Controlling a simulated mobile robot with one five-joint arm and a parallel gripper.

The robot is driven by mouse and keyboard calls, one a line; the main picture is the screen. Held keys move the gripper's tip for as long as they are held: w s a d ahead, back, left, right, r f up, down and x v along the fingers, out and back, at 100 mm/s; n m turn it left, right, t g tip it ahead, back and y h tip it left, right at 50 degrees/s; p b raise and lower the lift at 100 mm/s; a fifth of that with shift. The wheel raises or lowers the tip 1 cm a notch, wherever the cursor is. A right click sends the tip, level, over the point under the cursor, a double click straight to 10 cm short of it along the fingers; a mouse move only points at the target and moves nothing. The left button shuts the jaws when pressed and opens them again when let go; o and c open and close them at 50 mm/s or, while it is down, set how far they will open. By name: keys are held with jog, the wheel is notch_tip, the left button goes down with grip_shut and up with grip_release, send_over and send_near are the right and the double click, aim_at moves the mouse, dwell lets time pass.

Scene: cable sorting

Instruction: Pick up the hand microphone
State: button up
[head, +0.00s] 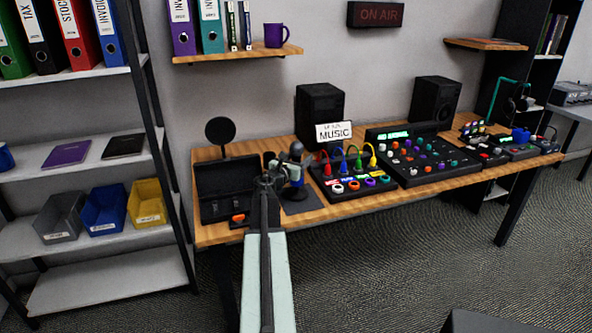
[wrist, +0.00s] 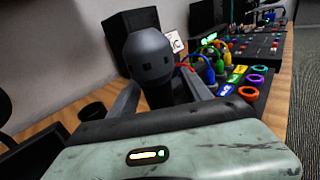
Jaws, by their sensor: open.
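The hand microphone (head: 296,149) has a rounded grey head and stands roughly upright near the left part of the wooden desk, above a dark mat. In the wrist view its grey head (wrist: 148,55) and dark upper body show large, just beyond my gripper. My gripper (wrist: 160,80) is open, with one finger on each side of the microphone's body in that view. I cannot tell whether either finger touches it. In the head view my gripper (head: 275,170) is at the microphone's left and partly covers it. The microphone's lower part is hidden in the wrist view.
A black open case (head: 225,180) lies left of my gripper on the desk (head: 345,208). A round black disc (head: 219,131) stands behind it. To the right are a panel with coloured cables (head: 355,183), a MUSIC card (head: 334,132), a mixer (head: 425,160) and a speaker (head: 320,108).

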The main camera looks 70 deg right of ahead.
jog(key=shift+d, duration=0.7)
jog(key=shift+a, duration=0.1)
grip_shut()
jog(key=shift+r, duration=0.15)
